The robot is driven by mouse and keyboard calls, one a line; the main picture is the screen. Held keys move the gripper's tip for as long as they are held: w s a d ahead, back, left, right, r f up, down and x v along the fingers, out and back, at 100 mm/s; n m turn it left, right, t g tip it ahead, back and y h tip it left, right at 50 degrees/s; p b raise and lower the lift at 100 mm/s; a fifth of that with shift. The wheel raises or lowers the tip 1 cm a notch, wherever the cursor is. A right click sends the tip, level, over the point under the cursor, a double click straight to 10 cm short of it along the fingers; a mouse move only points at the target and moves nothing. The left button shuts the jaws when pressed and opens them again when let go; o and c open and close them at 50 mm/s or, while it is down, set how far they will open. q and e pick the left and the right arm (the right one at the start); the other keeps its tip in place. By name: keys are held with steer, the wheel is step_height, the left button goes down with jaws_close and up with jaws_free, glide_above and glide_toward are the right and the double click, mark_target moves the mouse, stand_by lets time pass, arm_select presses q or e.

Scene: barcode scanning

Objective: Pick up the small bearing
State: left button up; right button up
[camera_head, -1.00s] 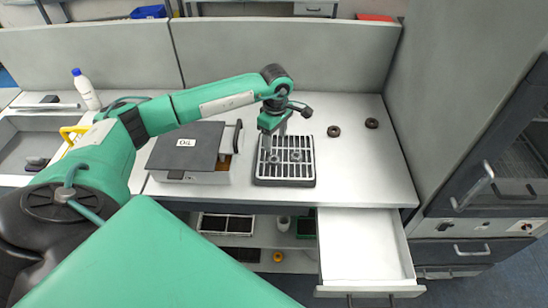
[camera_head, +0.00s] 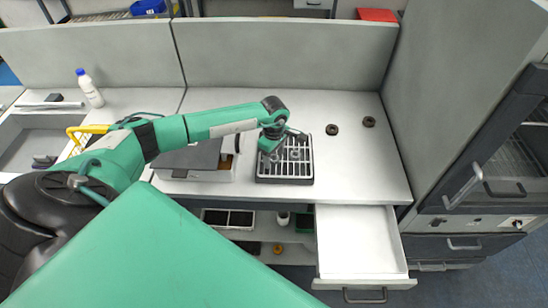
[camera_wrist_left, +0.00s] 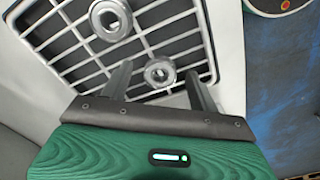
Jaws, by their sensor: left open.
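The small bearing (camera_wrist_left: 160,73) is a silver ring lying on the dark grid tray in the left wrist view. A larger silver bearing (camera_wrist_left: 110,19) lies on the tray farther up in that view. The tray (camera_head: 285,180) sits on the white table in the head view. My left gripper (camera_head: 271,153) is low over the tray, pointing down. In the left wrist view its fingers are open, and the small bearing appears between their tips; the height gap cannot be judged. My right gripper is not in view.
Two black rings (camera_head: 332,129) and (camera_head: 369,121) lie on the table right of the tray. A grey-lidded box (camera_head: 190,157) stands close to its left. An open empty drawer (camera_head: 356,235) juts out below the front edge. A partition (camera_head: 280,55) stands behind.

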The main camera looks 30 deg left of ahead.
arm_select(q)
steer(key=c, duration=1.1)
